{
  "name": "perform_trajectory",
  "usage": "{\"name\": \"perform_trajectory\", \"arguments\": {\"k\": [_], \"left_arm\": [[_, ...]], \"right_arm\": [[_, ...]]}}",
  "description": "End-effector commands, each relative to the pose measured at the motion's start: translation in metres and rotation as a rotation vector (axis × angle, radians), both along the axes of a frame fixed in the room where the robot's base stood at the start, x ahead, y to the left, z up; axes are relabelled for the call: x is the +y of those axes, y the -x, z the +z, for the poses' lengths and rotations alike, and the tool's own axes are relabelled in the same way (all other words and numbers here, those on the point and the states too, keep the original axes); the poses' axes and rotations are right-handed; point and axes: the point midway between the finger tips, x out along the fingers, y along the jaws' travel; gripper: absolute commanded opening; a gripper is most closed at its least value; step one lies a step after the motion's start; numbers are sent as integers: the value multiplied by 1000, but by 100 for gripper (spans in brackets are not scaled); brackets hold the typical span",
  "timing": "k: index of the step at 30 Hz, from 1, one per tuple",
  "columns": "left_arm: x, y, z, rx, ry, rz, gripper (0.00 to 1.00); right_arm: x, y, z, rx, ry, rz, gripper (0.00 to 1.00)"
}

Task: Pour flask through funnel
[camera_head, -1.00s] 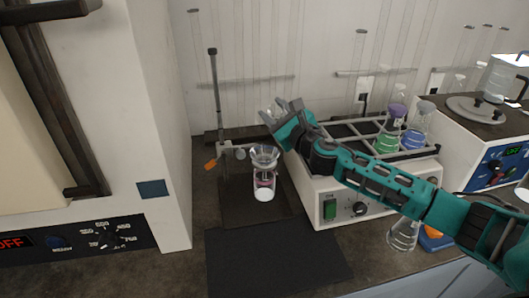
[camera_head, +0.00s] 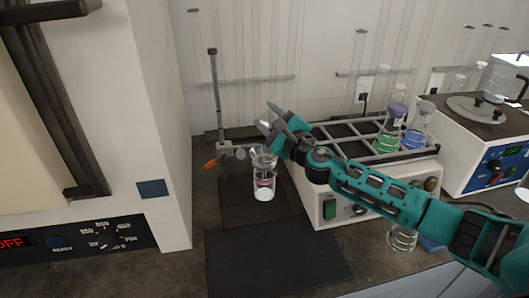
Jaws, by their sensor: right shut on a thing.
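My right gripper (camera_head: 270,122) comes in from the right and is above and slightly behind the glass funnel (camera_head: 263,160). It is shut on a clear glass flask, which I can barely make out against the pale wall and the gripper. The funnel is held in a ring on a retort stand (camera_head: 215,95). Below it is a clear glass vessel (camera_head: 264,180) with white at its base. I cannot tell whether any liquid is flowing. My left gripper is not in view.
A white shaker (camera_head: 345,205) stands right of the stand, with green (camera_head: 387,140) and blue (camera_head: 413,140) flasks in its rack. A clear flask (camera_head: 401,238) is in front of it. A large oven (camera_head: 160,120) fills the left. A dark mat (camera_head: 275,262) in front is bare.

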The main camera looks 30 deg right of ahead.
Motion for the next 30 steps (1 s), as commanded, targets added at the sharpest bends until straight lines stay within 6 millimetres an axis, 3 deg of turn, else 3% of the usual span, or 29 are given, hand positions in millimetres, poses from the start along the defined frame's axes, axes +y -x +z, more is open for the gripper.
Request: {"name": "perform_trajectory", "arguments": {"k": [30], "left_arm": [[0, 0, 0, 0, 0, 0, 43]], "right_arm": [[1, 0, 2, -26, 138, 0, 0]]}}
